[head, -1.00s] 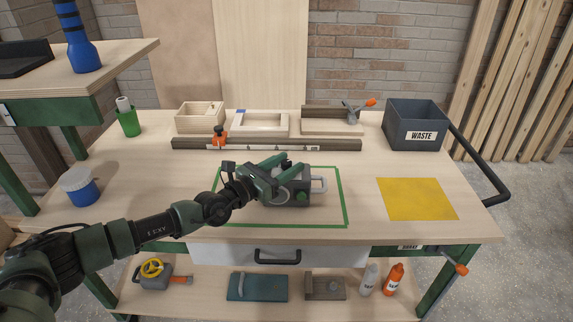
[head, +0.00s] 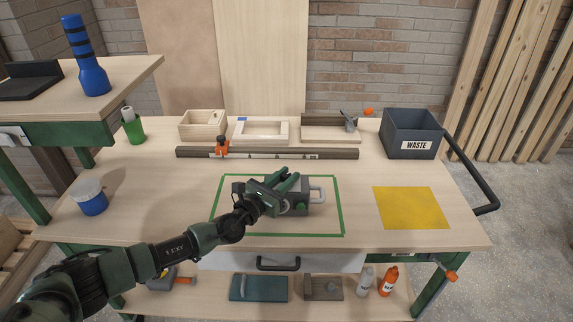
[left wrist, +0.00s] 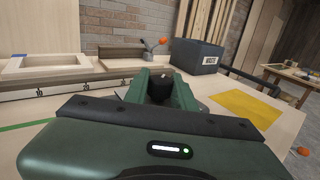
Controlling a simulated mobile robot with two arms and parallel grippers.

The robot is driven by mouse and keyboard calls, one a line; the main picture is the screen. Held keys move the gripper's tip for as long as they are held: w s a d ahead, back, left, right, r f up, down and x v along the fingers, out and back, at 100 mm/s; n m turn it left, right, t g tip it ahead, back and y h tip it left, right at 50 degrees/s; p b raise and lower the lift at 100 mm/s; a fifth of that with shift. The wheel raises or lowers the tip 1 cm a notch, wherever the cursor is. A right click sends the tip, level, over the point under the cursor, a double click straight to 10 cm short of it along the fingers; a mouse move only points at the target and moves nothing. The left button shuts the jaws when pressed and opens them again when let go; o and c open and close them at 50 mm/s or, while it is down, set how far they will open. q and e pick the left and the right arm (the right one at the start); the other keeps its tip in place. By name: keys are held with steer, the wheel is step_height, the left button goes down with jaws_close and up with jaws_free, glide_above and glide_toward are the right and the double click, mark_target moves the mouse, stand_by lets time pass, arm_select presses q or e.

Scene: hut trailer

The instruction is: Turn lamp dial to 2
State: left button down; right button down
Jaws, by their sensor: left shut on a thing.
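The lamp (head: 316,206) is a grey box with a pale handle on its right end, lying inside a green tape rectangle (head: 341,218) on the workbench. My left gripper (head: 288,183) is over the lamp and hides much of its top and left side. In the left wrist view its green fingers (left wrist: 160,92) are shut on a black dial (left wrist: 160,87) with a small pale mark on top. The dial's numbers cannot be read. My right gripper is in neither view.
A long rail (head: 300,153) with an orange clamp lies behind the lamp. Wooden trays stand at the back. A grey waste bin (head: 411,140) is at the back right, and a yellow sheet (head: 410,208) lies right. A blue jar (head: 91,201) stands at the left.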

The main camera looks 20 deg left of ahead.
arm_select(q)
steer(key=n+y+p, duration=0.1)
steer(key=p, duration=0.1)
steer(key=n+y+p, duration=0.1)
steer(key=y, duration=0.1)
steer(key=n+t+y+p, duration=0.1)
steer(key=p, duration=0.1)
steer(key=shift+s+d+r+y+p, duration=0.1)
steer(key=shift+d+r+y+p, duration=0.05)
steer(key=shift+r+y+p, duration=0.15)
steer(key=shift+f+n+y+p, duration=0.15)
steer(key=shift+n+y+p, duration=0.25)
steer(key=shift+y, duration=0.2)
steer(key=n+y, duration=0.1)
steer(key=y, duration=0.2)
steer(key=shift+f+n, duration=0.2)
steer(key=shift+n, duration=0.2)
steer(key=shift+f+n+g+y, duration=0.1)
steer(key=shift+n+g+y, duration=0.2)
steer(key=shift+n+y, duration=0.75)
steer(key=shift+n+g+y+b, duration=0.95)
steer(key=shift+n+y, duration=0.2)
steer(key=shift+y, duration=1)
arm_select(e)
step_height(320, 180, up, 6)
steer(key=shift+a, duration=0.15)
arm_select(q)
steer(key=shift+a, duration=0.2)
